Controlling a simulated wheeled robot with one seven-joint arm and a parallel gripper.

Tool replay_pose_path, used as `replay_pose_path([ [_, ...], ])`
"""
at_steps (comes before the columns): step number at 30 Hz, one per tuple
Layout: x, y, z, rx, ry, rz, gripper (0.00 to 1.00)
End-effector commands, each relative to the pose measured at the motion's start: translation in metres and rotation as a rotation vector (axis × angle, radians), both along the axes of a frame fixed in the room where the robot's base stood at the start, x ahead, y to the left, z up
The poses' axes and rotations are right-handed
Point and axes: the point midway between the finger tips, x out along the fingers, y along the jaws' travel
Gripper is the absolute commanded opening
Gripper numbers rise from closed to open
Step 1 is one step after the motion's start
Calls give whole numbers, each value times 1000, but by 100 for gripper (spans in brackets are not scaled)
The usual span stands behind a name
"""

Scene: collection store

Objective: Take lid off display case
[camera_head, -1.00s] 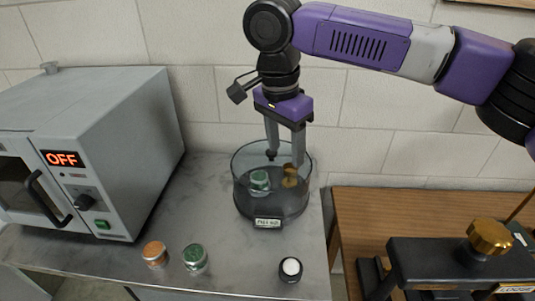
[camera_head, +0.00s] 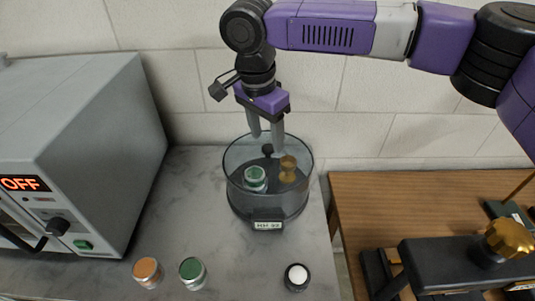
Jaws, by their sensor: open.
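The display case (camera_head: 268,207) is a round, see-through smoky container with a dark base and a small white label on its front. It stands on the marbled counter. A small dark knob (camera_head: 267,150) shows at its top, seemingly on a clear lid whose edge is hard to make out. Inside are a green-topped jar (camera_head: 255,179) and a brass-coloured piece (camera_head: 288,169). My gripper (camera_head: 266,144) points down over the back of the case, open and empty. In the picture, the knob appears between and just below its fingertips; whether they touch it I cannot tell.
A grey oven (camera_head: 85,150) reading OFF stands at left. An orange-topped jar (camera_head: 147,272), a green-topped jar (camera_head: 192,272) and a black pot with a white top (camera_head: 296,277) stand in front. A wooden table (camera_head: 400,205) with a black clamp-like fixture (camera_head: 465,265) is at right.

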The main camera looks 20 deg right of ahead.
Motion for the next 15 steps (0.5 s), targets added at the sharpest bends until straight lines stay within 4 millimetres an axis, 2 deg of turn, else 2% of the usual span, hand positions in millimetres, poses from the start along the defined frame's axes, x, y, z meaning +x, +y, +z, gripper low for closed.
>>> replay_pose_path([
  [6,3,-3,-24,-1,0,0,54],
  [14,3,-3,-28,0,-1,0,54],
  [15,3,-3,-28,0,-1,0,50],
])
